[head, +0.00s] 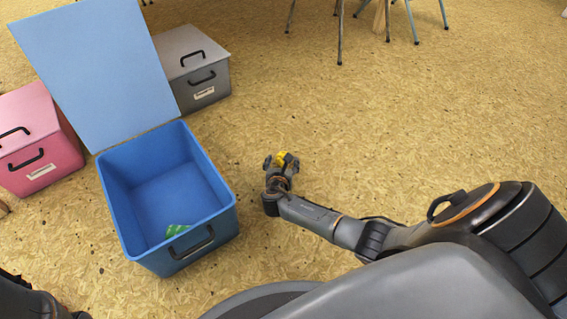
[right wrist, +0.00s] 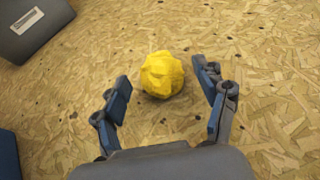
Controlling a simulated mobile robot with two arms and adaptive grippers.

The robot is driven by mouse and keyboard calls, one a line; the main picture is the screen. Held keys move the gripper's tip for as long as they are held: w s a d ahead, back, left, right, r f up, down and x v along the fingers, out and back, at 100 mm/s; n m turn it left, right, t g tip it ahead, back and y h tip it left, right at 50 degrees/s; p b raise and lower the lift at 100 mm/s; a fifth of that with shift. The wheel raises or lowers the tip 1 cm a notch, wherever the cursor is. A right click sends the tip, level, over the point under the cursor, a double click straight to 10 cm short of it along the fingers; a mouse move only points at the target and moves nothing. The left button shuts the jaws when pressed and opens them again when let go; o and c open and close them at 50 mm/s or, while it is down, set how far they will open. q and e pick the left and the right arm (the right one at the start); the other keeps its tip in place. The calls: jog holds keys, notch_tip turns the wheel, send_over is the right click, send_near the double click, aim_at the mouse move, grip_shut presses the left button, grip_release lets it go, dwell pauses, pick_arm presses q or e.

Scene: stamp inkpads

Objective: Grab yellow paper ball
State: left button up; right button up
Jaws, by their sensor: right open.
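The yellow paper ball (right wrist: 162,75) lies on the floor, crumpled and round. In the right wrist view it sits just ahead of and between the fingertips of my right gripper (right wrist: 163,88), with floor showing on both sides of it. My right gripper is open and empty. My left gripper is not in view; only a dark part of my left arm shows at the bottom left corner.
An open blue box (head: 219,211) with a green crumpled piece (head: 177,231) inside stands left of my right gripper. A grey box (head: 192,66) and a pink box (head: 36,137), both closed, stand behind and left. Chair legs (head: 340,35) show at the top. The floor to the right is clear.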

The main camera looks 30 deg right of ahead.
aim_at(284, 155)
jog(key=shift+w+d+f, duration=0.25)
jog(key=shift+w+d, duration=0.1)
jog(key=shift+w, duration=0.05)
jog(key=b+x, duration=0.4)
jog(key=b, duration=0.1)
jog(key=shift+d+f, duration=0.1)
jog(key=shift+f, duration=0.05)
jog(key=shift+w+d+b, duration=0.25)
jog(key=shift+w+b, duration=0.1)
jog(key=shift+b, duration=0.05)
jog(key=shift+c, duration=0.4)
jog(key=c, duration=0.7)
